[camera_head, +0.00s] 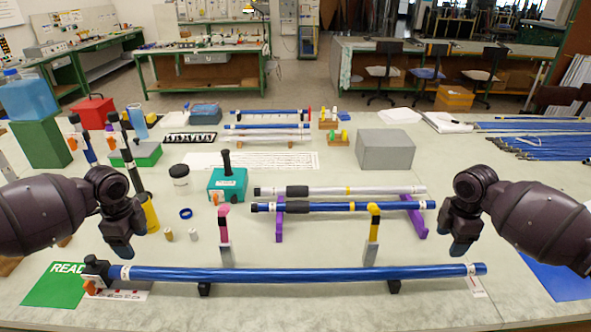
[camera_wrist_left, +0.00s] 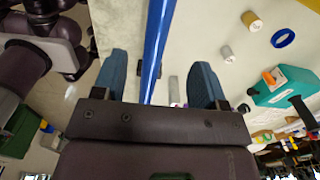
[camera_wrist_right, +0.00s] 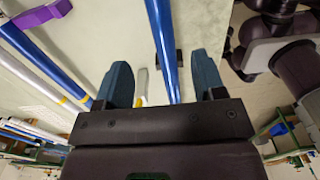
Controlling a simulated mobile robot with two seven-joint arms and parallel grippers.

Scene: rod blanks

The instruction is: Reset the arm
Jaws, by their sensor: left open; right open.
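My left gripper (camera_head: 124,248) hangs at the left of the head view, above and just behind the left part of a long blue rod (camera_head: 300,273). My right gripper (camera_head: 459,249) hangs at the right, above and behind the rod's right part. The rod lies across small black supports near the table's front. In the left wrist view my open left fingers (camera_wrist_left: 166,85) have the blue rod (camera_wrist_left: 157,45) showing beyond the gap between them. In the right wrist view my open right fingers (camera_wrist_right: 164,82) also have the rod (camera_wrist_right: 162,35) beyond them. Both grippers are empty.
A white-and-black rod (camera_head: 340,190) and a second blue rod (camera_head: 345,206) lie on purple holders (camera_head: 414,217). A green mat (camera_head: 55,286), teal box (camera_head: 228,184) and grey box (camera_head: 385,150) are also on the table. Upright pink-topped (camera_head: 224,236) and yellow-topped (camera_head: 373,236) pieces stand behind the front rod.

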